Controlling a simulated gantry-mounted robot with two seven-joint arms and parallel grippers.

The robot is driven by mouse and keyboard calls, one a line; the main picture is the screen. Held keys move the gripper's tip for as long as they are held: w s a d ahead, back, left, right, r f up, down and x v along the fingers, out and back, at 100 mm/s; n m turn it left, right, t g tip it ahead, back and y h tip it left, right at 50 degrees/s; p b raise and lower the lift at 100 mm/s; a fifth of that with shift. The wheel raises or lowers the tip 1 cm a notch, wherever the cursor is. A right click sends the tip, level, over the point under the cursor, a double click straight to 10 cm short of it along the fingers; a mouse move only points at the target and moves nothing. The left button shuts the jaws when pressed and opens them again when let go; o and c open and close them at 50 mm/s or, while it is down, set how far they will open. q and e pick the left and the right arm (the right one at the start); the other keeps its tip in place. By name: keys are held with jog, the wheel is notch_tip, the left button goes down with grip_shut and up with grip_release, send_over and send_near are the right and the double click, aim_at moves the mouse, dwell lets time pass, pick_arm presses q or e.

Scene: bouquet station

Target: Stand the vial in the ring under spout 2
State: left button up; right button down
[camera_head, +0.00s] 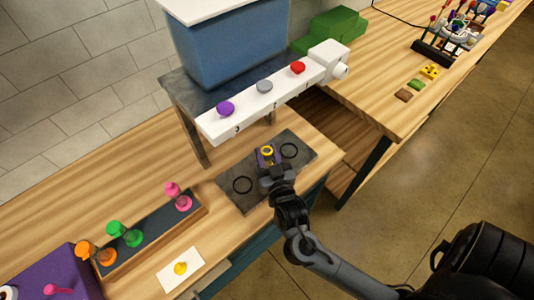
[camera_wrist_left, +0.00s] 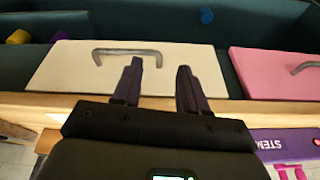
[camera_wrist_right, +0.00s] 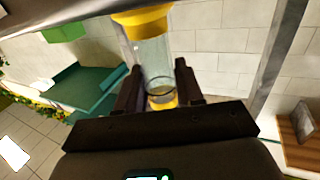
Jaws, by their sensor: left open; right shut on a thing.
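A clear vial with a yellow top (camera_head: 267,151) is in my right gripper (camera_head: 267,168) over the dark mat (camera_head: 229,194). In the right wrist view the vial (camera_wrist_right: 154,55) stands about upright between the fingers (camera_wrist_right: 158,88), its yellow foot low in the picture. Two black rings show on the mat, a left one (camera_head: 242,185) and a right one (camera_head: 289,150). The vial is between them, below the middle of the white spout bar (camera_head: 256,106); the middle ring and the vial's contact with the mat are hidden. My left gripper (camera_wrist_left: 160,62) is open and empty, in front of drawers.
The bar carries purple (camera_head: 225,108), grey (camera_head: 264,86) and red (camera_head: 298,67) knobs. A wooden rack (camera_head: 155,241) holds pink, green and orange-topped vials at the left. A card with a yellow spot (camera_head: 181,269) lies near the front edge. A purple box (camera_head: 62,276) stands far left.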

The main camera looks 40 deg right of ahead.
jog(key=shift+s+f, duration=0.15)
jog(key=shift+f, duration=0.65)
jog(key=c, duration=0.7)
grip_release()
jog(key=shift+d+f, duration=0.1)
jog(key=shift+f, duration=0.1)
jog(key=shift+r, duration=0.6)
jog(key=shift+s+a, duration=0.15)
jog(key=shift+a, duration=0.15)
jog(key=v, duration=0.7)
jog(key=r+v, duration=0.1)
jog(key=v, duration=0.3)
jog(key=shift+s, duration=0.15)
